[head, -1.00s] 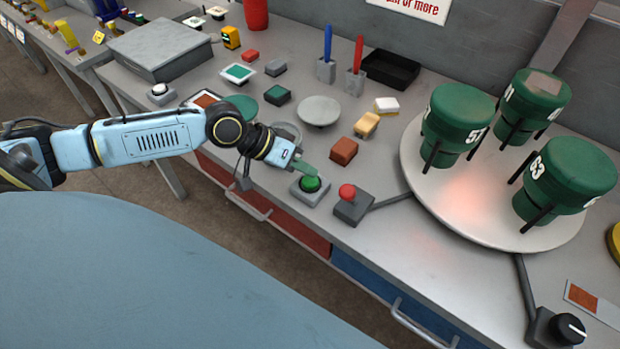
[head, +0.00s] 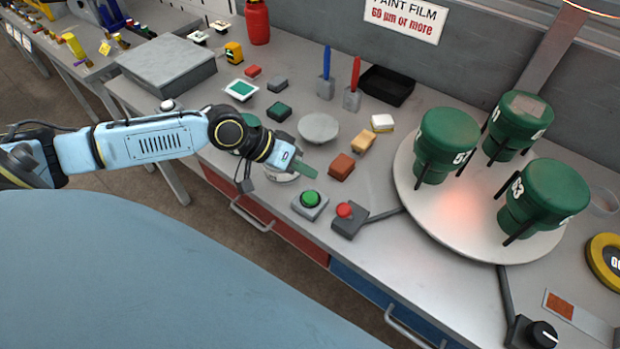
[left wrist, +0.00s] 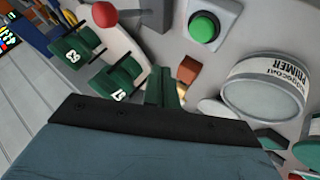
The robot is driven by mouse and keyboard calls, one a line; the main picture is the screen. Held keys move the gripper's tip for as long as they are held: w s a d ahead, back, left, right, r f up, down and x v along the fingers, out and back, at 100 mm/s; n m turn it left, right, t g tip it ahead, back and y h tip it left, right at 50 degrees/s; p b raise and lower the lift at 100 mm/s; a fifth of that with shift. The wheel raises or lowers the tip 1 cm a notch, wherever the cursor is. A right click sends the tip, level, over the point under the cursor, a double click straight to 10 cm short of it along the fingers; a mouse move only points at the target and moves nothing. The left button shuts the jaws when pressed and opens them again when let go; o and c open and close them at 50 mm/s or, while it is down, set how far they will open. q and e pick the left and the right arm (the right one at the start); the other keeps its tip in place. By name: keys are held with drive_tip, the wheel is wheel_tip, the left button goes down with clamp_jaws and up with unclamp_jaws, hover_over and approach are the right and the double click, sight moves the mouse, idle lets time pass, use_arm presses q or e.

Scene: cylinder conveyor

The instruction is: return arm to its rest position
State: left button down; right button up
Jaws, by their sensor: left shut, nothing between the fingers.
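My left arm reaches in from the left over the bench in the head view. Its gripper (head: 306,169) has green fingers that are shut and empty, held above the bench behind the green push button (head: 311,198). The button sits in a grey box, and the fingers are apart from it. The shut fingers also show in the left wrist view (left wrist: 161,88), with the green button (left wrist: 203,26) above and right of them. My right gripper is not in view.
A red-knobbed control box (head: 345,211) stands right of the button. A round turntable (head: 470,225) carries green numbered cylinders (head: 543,195). A primer tin (left wrist: 265,85) shows in the left wrist view.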

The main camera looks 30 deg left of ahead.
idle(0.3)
use_arm(q)
drive_tip(key=s+d+f+m+g+y, duration=0.1)
drive_tip(key=s+d+f+m+y, duration=0.2)
drive_tip(key=s+d, duration=0.7)
drive_tip(key=s+a+f+n+g+y, duration=0.1)
drive_tip(key=s+a+f+n+y, duration=0.2)
drive_tip(key=s+a, duration=0.45)
drive_tip(key=s+d+f+g+y+b, duration=0.1)
drive_tip(key=s+f+b, duration=0.1)
drive_tip(key=f, duration=1.1)
drive_tip(key=s+d+f+b, duration=0.1)
drive_tip(key=f+b, duration=0.1)
drive_tip(key=f, duration=1.2)
drive_tip(key=s+a+f+g+b, duration=0.1)
drive_tip(key=s+a+f+b, duration=0.1)
drive_tip(key=s+f, duration=1.3)
drive_tip(key=shift+s+a+f+m+g, duration=0.35)
drive_tip(key=shift+a+f, duration=0.25)
drive_tip(key=shift+f, duration=0.35)
